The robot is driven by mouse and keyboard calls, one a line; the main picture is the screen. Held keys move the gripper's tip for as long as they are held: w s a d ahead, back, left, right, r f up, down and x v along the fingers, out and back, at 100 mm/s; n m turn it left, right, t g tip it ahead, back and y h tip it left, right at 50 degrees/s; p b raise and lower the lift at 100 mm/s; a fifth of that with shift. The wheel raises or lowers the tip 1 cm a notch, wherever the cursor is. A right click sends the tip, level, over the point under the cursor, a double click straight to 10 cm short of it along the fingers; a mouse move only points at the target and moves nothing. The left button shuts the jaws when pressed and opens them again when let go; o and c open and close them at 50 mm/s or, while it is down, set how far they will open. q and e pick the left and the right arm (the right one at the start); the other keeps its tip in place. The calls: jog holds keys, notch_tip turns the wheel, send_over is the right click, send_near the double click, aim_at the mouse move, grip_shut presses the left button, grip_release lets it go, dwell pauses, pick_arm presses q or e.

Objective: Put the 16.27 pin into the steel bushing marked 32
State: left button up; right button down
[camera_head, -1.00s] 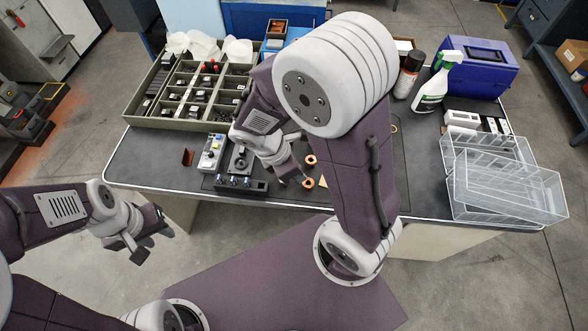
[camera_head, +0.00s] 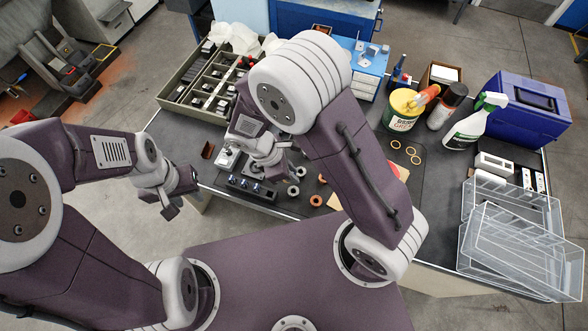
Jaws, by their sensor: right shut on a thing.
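My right gripper (camera_head: 280,172) is low over the bench, beside the grey rings, with its fingers partly hidden by my own arm. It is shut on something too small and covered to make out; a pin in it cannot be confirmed. Two grey steel-looking bushings (camera_head: 293,190) lie just right of it. Two copper-coloured rings (camera_head: 316,200) lie further right. No markings are legible, so I cannot tell which bushing is 32. A dark block (camera_head: 245,190) with several small upright pieces stands left of the gripper. My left gripper (camera_head: 181,203) is open and empty, off the bench's front left edge.
A compartment tray (camera_head: 178,100) fills the back left. A green-and-yellow tub (camera_head: 402,112), a spray bottle (camera_head: 470,125) and a blue case (camera_head: 528,108) stand at the back right. Clear bins (camera_head: 515,240) sit at the right edge. Flat rings (camera_head: 415,160) lie near the tub.

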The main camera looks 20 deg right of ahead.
jog(key=b+x, duration=0.2)
jog(key=x, duration=0.1)
jog(key=shift+w+a, duration=0.2)
jog(key=shift+w, duration=0.05)
jog(key=shift+s+a+f+b, duration=0.1)
jog(key=shift+a+f+b, duration=0.05)
jog(key=shift+f+b, duration=0.4)
jog(key=shift+s+a+f+b, duration=0.15)
jog(key=shift+f+b, duration=0.25)
jog(key=shift+b, duration=0.25)
jog(key=shift+f+b, duration=0.3)
jog(key=shift+b, duration=0.05)
jog(key=shift+f, duration=0.15)
jog(key=shift+w+d, duration=0.1)
jog(key=shift+w, duration=0.05)
jog(key=shift+p, duration=0.45)
